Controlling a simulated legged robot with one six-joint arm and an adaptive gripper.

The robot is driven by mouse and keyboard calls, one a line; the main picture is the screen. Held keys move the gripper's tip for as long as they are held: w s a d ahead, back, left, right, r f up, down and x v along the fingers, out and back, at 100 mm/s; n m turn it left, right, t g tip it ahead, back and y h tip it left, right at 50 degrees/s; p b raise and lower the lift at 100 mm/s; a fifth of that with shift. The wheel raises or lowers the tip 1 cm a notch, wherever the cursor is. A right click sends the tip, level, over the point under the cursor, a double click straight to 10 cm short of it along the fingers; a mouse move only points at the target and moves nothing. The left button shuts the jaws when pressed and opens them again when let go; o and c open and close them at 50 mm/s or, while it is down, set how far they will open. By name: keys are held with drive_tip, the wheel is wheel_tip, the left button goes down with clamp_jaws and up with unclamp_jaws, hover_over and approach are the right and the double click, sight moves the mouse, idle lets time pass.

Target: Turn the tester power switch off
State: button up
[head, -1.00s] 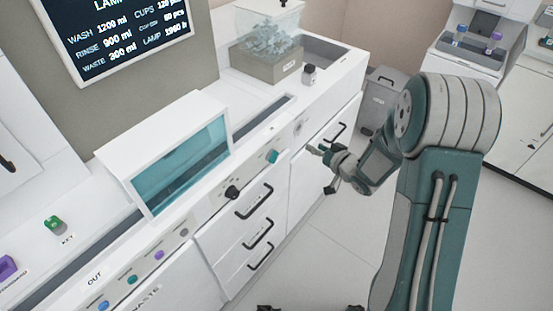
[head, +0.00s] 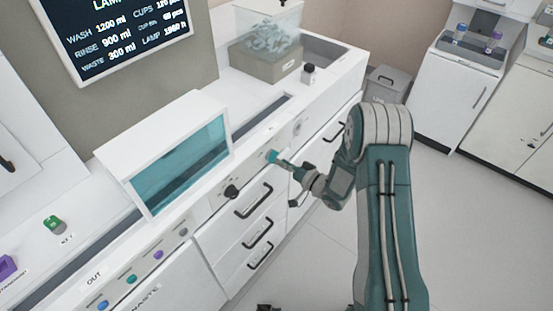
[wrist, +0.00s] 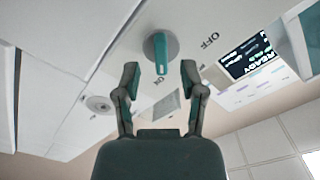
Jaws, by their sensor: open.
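The tester power switch is a teal rotary knob on a grey round base, seen in the wrist view (wrist: 161,52) on the white panel. In the head view the teal knob (head: 272,156) is on the counter's front, partly behind my gripper. My gripper (wrist: 160,78) is open, with its two fingers on either side of the knob's lower end.
A black knob (head: 232,191) sits left of the switch above drawers with black handles (head: 254,203). A READY screen (wrist: 250,56) shows in the wrist view. A white box with a teal window (head: 180,165) stands on the counter. The floor at right is clear.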

sight(273, 156)
drive_tip(key=shift+x, duration=1.4)
clamp_jaws()
drive_tip(key=shift+d+n, duration=0.1)
drive_tip(key=shift+n, duration=0.2)
drive_tip(key=shift+f+n, duration=0.15)
drive_tip(key=shift+n, duration=8.45)
